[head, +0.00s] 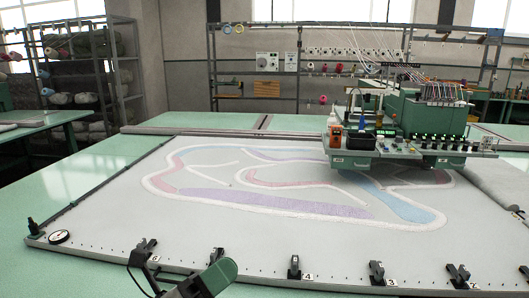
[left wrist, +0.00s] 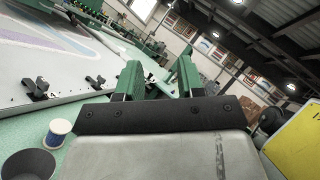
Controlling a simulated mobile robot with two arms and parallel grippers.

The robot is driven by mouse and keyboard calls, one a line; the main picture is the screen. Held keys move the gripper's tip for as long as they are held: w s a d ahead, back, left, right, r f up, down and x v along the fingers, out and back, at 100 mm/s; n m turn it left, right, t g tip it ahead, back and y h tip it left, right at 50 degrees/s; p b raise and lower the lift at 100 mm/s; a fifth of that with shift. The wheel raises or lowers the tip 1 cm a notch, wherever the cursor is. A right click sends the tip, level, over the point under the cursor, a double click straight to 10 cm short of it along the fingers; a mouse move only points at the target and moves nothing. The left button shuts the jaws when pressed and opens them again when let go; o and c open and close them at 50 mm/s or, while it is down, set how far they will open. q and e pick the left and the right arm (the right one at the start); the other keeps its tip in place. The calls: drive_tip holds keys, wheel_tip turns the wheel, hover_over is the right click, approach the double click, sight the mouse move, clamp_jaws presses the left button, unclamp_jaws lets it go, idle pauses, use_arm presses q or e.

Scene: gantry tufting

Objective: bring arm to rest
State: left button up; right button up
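My left gripper (head: 206,280) shows at the bottom of the head view, its green and dark parts low near the front edge of the tufting frame (head: 390,262). In the left wrist view my left gripper (left wrist: 159,66) has its two green fingers apart, with background showing between them. I see nothing held there. My right gripper is in neither view. The frame carries a pale cloth (head: 290,240) with a pink, purple and blue looped pattern. The green tufting head (head: 420,125) stands over its far right part.
Black clamps (head: 294,267) line the front edge; a round gauge (head: 59,237) sits at its left corner. The left wrist view shows a blue spool (left wrist: 59,128), a dark cup (left wrist: 28,163) and a yellow panel (left wrist: 298,145). Green table surface (head: 70,180) is clear at left.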

use_arm(q)
drive_tip(key=w+a+f+n+t+y, duration=0.1)
drive_tip(key=a+f+n+t+y, duration=0.35)
drive_tip(key=n+y, duration=0.55)
drive_tip(key=a+f+n+t+y, duration=0.4)
drive_tip(key=a+n+y, duration=0.15)
drive_tip(key=n, duration=0.85)
drive_tip(key=s+a+f+n+g+y, duration=0.2)
drive_tip(key=f+n+g+y, duration=0.1)
drive_tip(key=f+n, duration=0.1)
drive_tip(key=s+a+f+n+g+y, duration=0.2)
drive_tip(key=f+n+g, duration=0.1)
drive_tip(key=f, duration=0.2)
drive_tip(key=s+f+n+g, duration=0.6)
drive_tip(key=s+f+g, duration=0.45)
drive_tip(key=s, duration=0.65)
wheel_tip(320, 180, down, 29)
drive_tip(key=s+g, duration=0.1)
drive_tip(key=s, duration=0.1)
drive_tip(key=s+a+f+g, duration=0.1)
drive_tip(key=s+a+f, duration=0.2)
drive_tip(key=s+f, duration=1.1)
drive_tip(key=shift+s+f+g, duration=0.3)
drive_tip(key=shift+s, duration=0.45)
